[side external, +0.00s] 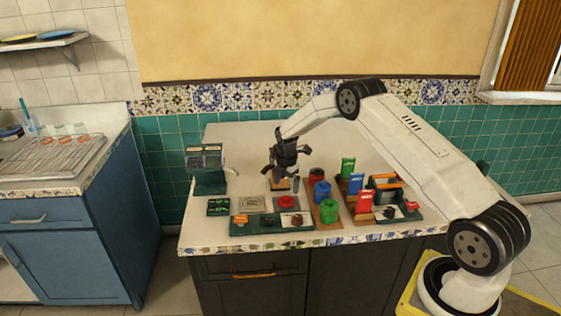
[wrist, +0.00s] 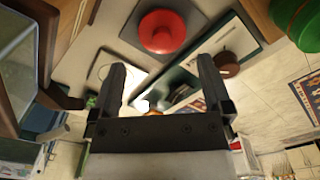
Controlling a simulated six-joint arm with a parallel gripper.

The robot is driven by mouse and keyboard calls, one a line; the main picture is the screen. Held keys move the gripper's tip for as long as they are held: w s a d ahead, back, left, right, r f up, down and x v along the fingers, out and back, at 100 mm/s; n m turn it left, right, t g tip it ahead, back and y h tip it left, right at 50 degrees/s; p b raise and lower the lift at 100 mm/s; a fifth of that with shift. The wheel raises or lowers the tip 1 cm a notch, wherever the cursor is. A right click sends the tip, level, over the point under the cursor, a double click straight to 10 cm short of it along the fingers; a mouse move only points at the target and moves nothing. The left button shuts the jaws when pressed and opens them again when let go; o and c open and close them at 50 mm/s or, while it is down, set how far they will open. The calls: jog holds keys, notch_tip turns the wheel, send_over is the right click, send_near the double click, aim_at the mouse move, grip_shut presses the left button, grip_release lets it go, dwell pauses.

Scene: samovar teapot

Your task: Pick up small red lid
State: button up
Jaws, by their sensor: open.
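In the wrist view the red lid (wrist: 163,32) is round with a raised knob, above and beyond the fingertips. My gripper (side external: 283,183) points down above the counter, just behind the lid in the side view. In the wrist view my gripper (wrist: 166,66) has its two fingers wide apart with nothing held between them. The lid is not touched by either finger.
A green tray (side external: 240,229) with small pieces, including a dark brown knobbed one (wrist: 227,62), lies in front of the lid. A green canister (side external: 328,211) and a blue canister (side external: 322,190) stand close on the right. A dark green stand (side external: 207,180) is at the left.

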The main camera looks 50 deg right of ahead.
aim_at(287, 197)
jog(key=shift+f, duration=0.4)
jog(key=shift+f, duration=0.1)
jog(key=shift+s+f, duration=0.15)
jog(key=shift+f, duration=2.35)
jog(key=c, duration=1)
